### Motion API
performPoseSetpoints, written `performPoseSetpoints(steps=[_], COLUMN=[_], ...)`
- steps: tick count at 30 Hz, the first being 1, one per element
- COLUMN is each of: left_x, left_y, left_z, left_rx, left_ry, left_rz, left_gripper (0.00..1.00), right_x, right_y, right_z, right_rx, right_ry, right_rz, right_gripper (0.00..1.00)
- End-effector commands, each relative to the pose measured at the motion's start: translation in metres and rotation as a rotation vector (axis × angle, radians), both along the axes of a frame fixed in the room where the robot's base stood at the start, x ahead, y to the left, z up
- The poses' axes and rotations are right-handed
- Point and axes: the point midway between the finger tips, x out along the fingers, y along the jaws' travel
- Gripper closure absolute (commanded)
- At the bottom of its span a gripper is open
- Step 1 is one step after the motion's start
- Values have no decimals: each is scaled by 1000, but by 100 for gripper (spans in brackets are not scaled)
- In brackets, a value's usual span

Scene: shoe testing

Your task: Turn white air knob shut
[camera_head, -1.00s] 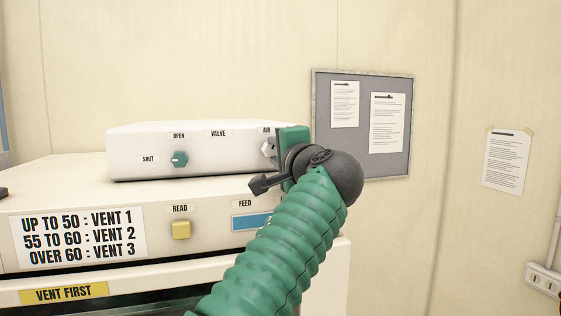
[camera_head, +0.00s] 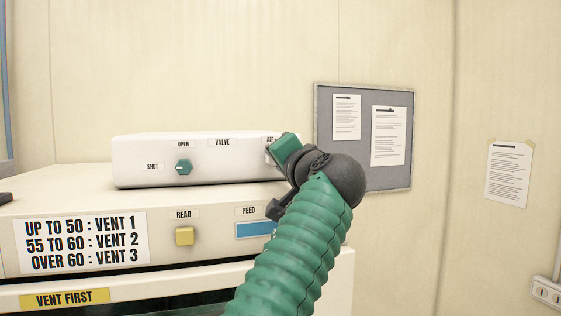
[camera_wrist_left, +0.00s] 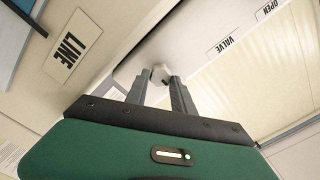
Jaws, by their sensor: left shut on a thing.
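The white air knob (camera_wrist_left: 158,74) sits on the front of a white valve box (camera_head: 150,160), under the AIR label at its right end. My left gripper (camera_wrist_left: 157,84) is shut on this knob, with one grey finger on either side in the left wrist view. In the head view my green gripper body and dark wrist cover most of the knob, so its pointing is hard to read. The gripper is rolled at a slant against the box. My right gripper is not in view.
Below are a yellow READ button (camera_head: 184,236) and a blue FEED panel (camera_head: 254,230). A notice board (camera_head: 362,180) hangs on the wall behind.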

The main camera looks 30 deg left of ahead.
Motion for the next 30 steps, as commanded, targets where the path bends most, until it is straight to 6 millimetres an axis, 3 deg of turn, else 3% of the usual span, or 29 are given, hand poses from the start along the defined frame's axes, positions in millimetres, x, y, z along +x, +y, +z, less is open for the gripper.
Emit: performPoseSetpoints(steps=[1, 8, 9, 14, 24, 30], left_x=[3, 3, 4, 3, 0, -24], left_y=[0, -1, -1, -1, -3, -33], left_z=[-8, -9, -9, -7, -4, -8], left_rx=[-12, -12, -11, -9, -4, -4], left_ry=[13, 14, 15, 12, 6, 4], left_rz=[2, 1, 1, 0, -1, -6], left_gripper=[100, 100, 69, 49, 49, 49], right_x=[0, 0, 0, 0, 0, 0], right_y=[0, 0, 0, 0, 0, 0], right_z=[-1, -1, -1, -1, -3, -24], right_rx=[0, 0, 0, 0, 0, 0], right_ry=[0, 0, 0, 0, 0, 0], right_rz=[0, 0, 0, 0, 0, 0], right_gripper=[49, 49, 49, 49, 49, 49])
